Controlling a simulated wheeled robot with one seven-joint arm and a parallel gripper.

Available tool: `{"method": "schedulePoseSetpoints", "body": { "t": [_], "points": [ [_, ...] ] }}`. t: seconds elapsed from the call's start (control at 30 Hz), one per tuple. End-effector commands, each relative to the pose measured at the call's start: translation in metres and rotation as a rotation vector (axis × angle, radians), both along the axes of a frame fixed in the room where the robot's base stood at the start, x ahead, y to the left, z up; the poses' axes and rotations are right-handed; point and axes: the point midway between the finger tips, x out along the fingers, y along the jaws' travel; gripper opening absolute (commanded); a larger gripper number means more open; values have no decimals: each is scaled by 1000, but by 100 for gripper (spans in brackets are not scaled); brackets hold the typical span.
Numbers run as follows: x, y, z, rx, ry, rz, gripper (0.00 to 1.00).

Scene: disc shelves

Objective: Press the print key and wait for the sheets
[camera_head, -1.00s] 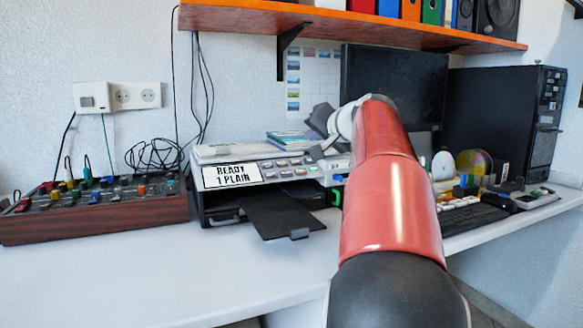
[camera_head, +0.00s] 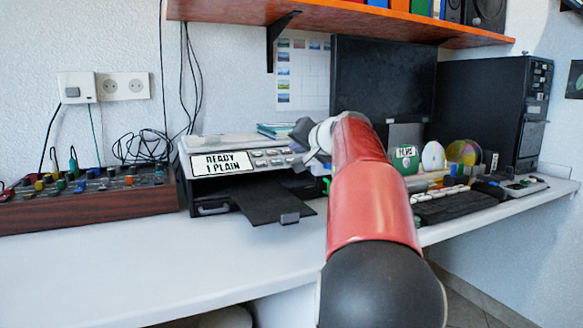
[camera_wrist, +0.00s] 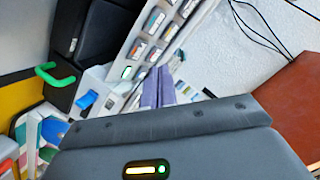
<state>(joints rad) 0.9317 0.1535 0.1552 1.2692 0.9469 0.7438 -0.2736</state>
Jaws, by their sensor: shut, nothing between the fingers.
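The printer (camera_head: 205,192) stands on the desk with its display (camera_head: 222,163) reading "READY 1 PLAIN". A row of grey keys (camera_head: 270,159) lies right of the display; in the wrist view, the keys (camera_wrist: 154,54) carry small coloured marks. The black output tray (camera_head: 262,203) sticks out in front with no sheet on it. My gripper (camera_wrist: 158,88) is shut and empty, its fingertips close over the right part of the key panel. I cannot tell whether they touch a key. In the head view my gripper (camera_head: 299,155) hides the panel's right end.
A blue button (camera_wrist: 85,100) and a green hook (camera_wrist: 55,75) are beside the printer's panel. A knob console (camera_head: 90,200) stands left. A keyboard (camera_head: 455,204) and a dark computer tower (camera_head: 490,110) are right. The shelf (camera_head: 350,22) hangs above. The front desk surface is clear.

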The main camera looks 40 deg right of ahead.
Motion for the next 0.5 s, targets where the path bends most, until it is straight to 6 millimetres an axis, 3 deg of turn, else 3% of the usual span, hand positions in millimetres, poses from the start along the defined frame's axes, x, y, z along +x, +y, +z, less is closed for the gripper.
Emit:
{"method": "schedulePoseSetpoints", "body": {
  "t": [0.13,0.5],
  "points": [
    [6,-1,-12,-1,0,2,0],
    [8,-2,-14,-1,-1,1,0]
  ]
}}
